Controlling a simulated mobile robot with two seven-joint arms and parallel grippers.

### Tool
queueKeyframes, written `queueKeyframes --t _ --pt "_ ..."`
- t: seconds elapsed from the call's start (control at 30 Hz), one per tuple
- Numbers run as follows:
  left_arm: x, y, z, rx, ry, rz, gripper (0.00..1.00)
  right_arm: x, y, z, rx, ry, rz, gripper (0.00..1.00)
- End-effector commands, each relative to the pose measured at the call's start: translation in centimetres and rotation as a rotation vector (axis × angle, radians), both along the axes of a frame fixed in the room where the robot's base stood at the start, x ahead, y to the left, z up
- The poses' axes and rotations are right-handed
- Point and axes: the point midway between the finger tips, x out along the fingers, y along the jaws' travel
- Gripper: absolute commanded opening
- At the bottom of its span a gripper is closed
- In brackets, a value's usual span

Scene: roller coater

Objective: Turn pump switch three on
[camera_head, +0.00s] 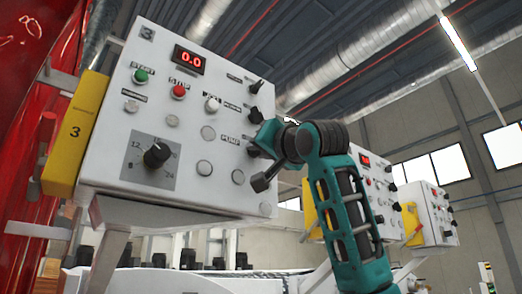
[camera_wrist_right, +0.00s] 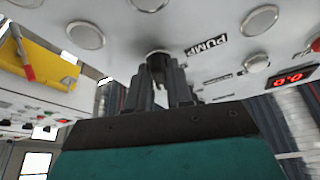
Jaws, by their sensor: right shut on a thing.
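Control box 3 (camera_head: 110,165) is a white panel with a red display, coloured buttons and a large dial. The pump switch (camera_head: 253,150) is a black knob on its right side, near the PUMP label. My right gripper (camera_head: 270,140) is at that knob, and the arm partly covers it. In the right wrist view, the gripper fingers (camera_wrist_right: 173,85) are closed around the dark pump knob (camera_wrist_right: 158,57), beside the PUMP label. Which way the knob points is hidden by the fingers. My left gripper is not in view.
Other black switches (camera_head: 255,115) sit just above on the same panel. More control boxes (camera_head: 432,212) stand behind my right arm. A red machine surface (camera_head: 25,90) is at far left.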

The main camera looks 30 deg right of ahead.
Motion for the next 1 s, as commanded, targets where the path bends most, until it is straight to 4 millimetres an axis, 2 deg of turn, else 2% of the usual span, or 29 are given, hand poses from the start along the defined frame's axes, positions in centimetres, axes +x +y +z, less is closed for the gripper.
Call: queueKeyframes --t 0.4,0.9,0.93,1.0 --pt "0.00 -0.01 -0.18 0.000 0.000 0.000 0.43 0.01 0.12 0.05 0.166 0.014 0.001 0.00" --pt "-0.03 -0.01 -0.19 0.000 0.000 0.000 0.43 -0.04 0.04 0.11 0.182 0.013 0.000 0.00" --pt "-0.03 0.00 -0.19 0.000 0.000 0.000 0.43 -0.04 0.04 0.11 0.182 0.013 0.000 0.23" --pt "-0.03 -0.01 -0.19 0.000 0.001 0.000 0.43 -0.05 0.04 0.11 0.181 0.013 0.000 0.29"
